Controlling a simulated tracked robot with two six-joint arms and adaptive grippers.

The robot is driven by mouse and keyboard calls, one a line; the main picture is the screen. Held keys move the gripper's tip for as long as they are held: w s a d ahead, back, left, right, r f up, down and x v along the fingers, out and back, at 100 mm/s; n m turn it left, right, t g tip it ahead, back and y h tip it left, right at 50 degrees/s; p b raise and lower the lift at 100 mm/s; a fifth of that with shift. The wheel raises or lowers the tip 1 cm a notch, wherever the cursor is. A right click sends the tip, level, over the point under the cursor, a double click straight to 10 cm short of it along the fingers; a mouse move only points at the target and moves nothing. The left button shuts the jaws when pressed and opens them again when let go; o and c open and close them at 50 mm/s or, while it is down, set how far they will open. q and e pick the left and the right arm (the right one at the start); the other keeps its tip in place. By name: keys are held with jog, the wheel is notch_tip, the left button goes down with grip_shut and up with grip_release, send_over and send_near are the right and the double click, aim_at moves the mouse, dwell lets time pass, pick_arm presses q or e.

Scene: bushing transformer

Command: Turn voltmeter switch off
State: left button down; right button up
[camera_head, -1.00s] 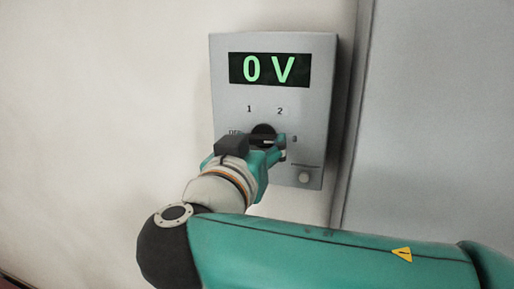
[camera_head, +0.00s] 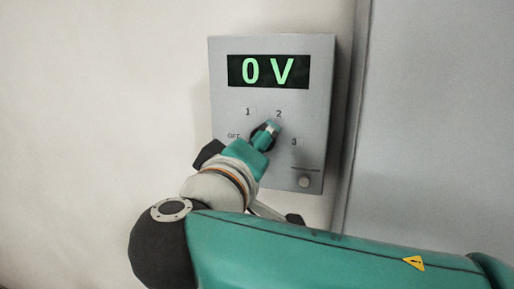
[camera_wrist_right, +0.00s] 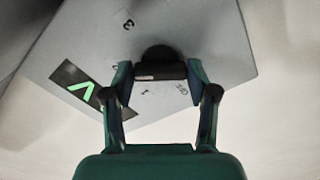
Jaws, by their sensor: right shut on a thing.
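The voltmeter (camera_head: 229,165) is a grey box on the wall with a dark display (camera_head: 268,70) reading a green "0 V". Its black round switch knob (camera_wrist_right: 158,54) has a raised bar handle and sits among the labels OFF, 1, 2 and 3. My right gripper (camera_head: 266,135) is at the knob in the head view and hides much of it. In the right wrist view its two fingers (camera_wrist_right: 158,75) are shut on the bar, one at each end. The exact pointing direction of the knob is hard to tell. My left gripper is not in view.
A large grey panel (camera_head: 430,110) stands right of the voltmeter. The pale wall (camera_head: 100,90) to the left is clear.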

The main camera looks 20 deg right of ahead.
jog(key=n+p, duration=1.3)
jog(key=n, duration=0.9)
jog(key=shift+a+f+n, duration=0.1)
jog(key=shift+f+n, duration=0.05)
jog(key=shift+n, duration=0.25)
jog(key=shift+f+n+p, duration=0.1)
jog(key=shift+n+p, duration=0.35)
jog(key=shift+n, duration=0.65)
jog(key=o, duration=1.2)
jog(key=shift+c, duration=0.2)
